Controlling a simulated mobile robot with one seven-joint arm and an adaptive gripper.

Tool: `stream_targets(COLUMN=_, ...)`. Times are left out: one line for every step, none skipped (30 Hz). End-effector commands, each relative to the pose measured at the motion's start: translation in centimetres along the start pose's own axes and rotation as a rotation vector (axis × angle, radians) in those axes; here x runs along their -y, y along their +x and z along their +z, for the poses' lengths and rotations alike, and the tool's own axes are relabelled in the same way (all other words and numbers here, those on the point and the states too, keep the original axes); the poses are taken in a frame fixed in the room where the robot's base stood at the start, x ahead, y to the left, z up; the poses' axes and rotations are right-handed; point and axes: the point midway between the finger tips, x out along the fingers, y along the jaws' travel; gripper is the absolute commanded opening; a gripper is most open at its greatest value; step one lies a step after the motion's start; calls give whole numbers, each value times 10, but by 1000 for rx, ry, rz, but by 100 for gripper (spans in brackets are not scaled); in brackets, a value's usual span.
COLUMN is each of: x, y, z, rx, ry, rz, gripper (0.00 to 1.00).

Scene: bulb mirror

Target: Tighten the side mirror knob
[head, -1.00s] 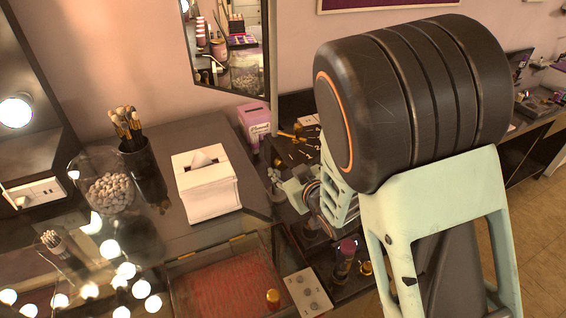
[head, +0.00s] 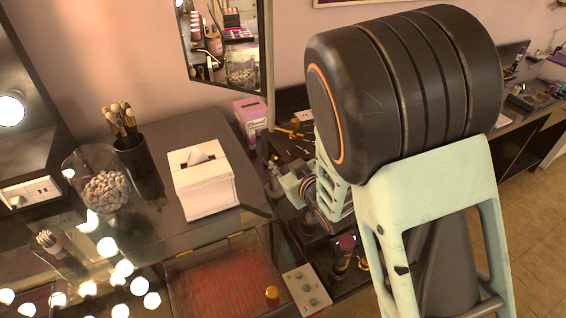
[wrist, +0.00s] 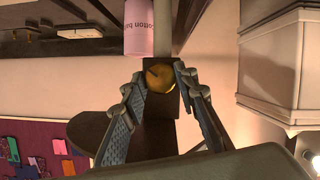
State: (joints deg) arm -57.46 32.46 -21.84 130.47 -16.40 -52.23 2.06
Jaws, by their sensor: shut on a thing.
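The brass-coloured knob (wrist: 160,77) sits on a dark mount in the middle of the wrist view. My gripper (wrist: 159,74) has one finger on each side of it and is shut on it. In the head view my gripper (head: 275,180) is beside the table, right of the tissue box, below the side mirror's edge. The knob is too small and hidden to make out there. The side mirror (head: 225,45) hangs at the top and reflects bottles and a jar.
A white tissue box (head: 203,190), a glass jar of pale balls (head: 105,190) and a dark brush cup (head: 140,172) stand left of my gripper. A pink box (head: 250,115) stands just behind it. Small bottles (head: 345,250) stand below on the shelf.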

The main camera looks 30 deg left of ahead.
Motion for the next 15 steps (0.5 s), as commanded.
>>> stream_targets(x=0, y=0, z=0, rx=-1, ry=5, rz=-2, gripper=3)
stream_targets(x=0, y=0, z=1, rx=-1, ry=11, rz=-3, gripper=3)
stream_targets(x=-1, y=1, z=1, rx=-1, ry=21, rz=-7, gripper=3)
stream_targets(x=-1, y=1, z=2, rx=-2, ry=32, rz=-11, gripper=3)
stream_targets(x=-1, y=1, z=2, rx=-3, ry=46, rz=-16, gripper=3)
stream_targets(x=-2, y=1, z=2, rx=-5, ry=65, rz=-22, gripper=3)
stream_targets(x=-2, y=1, z=3, rx=-6, ry=80, rz=-29, gripper=3)
stream_targets(x=-2, y=1, z=3, rx=-7, ry=96, rz=-34, gripper=3)
stream_targets(x=-2, y=1, z=2, rx=-8, ry=117, rz=-44, gripper=3)
stream_targets(x=-3, y=1, z=2, rx=-9, ry=134, rz=-49, gripper=3)
stream_targets(x=-2, y=1, z=2, rx=-9, ry=149, rz=-57, gripper=3)
stream_targets(x=-3, y=1, z=3, rx=-10, ry=172, rz=-65, gripper=3)
stream_targets(x=-3, y=1, z=3, rx=-10, ry=187, rz=-72, gripper=3)
stream_targets(x=-3, y=1, z=3, rx=-11, ry=204, rz=-79, gripper=3)
stream_targets(x=-3, y=1, z=3, rx=-12, ry=227, rz=-88, gripper=3)
